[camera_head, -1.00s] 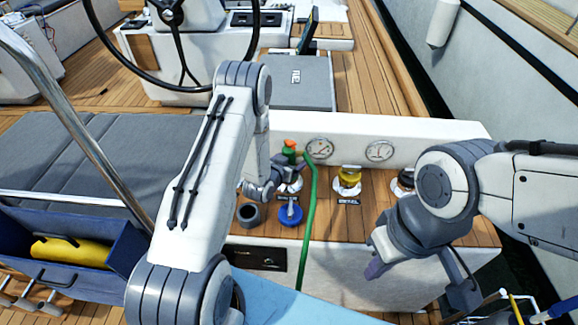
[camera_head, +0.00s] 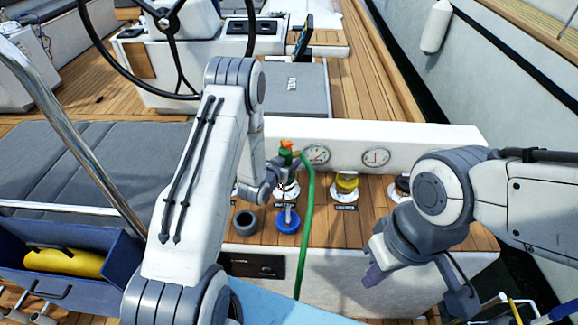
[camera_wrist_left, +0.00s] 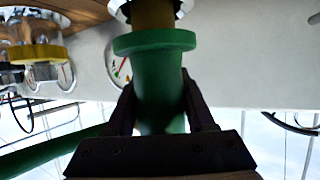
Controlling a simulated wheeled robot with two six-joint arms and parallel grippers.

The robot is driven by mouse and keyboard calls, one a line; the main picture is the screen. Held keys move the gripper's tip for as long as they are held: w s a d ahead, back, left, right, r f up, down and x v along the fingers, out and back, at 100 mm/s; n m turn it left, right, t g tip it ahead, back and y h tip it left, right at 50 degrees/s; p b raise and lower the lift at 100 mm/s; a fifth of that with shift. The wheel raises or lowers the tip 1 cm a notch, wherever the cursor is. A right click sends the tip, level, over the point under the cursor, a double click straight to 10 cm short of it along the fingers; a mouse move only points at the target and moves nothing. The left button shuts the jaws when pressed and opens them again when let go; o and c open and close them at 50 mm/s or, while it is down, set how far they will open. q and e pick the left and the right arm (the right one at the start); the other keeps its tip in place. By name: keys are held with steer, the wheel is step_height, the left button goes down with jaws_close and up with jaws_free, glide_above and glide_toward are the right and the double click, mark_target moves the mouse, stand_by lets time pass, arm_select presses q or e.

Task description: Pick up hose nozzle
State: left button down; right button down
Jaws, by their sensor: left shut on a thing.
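The hose nozzle (camera_head: 286,152) is green with an orange tip and stands upright over the panel, left of a round gauge. A green hose (camera_head: 306,220) hangs beside it. My left gripper (camera_head: 280,172) is shut on the nozzle from the left. In the left wrist view, the green nozzle body (camera_wrist_left: 155,85) sits between both dark fingers of the left gripper (camera_wrist_left: 160,115). Its flange overlaps a brass fitting (camera_wrist_left: 152,14); I cannot tell if they touch. My right gripper (camera_head: 370,274) hangs off the nozzle's right, in front of the panel; its jaw opening is unclear.
A steel rail (camera_head: 85,150) and a blue bin (camera_head: 128,250) stand at the left.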

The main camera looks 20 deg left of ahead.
arm_select(q)
steer(key=shift+w+r, duration=0.1)
steer(key=shift+r, duration=0.8)
steer(key=s+d+r, duration=0.3)
steer(key=d+r, duration=0.7)
steer(key=d, duration=0.1)
steer(key=shift+s+d, duration=0.15)
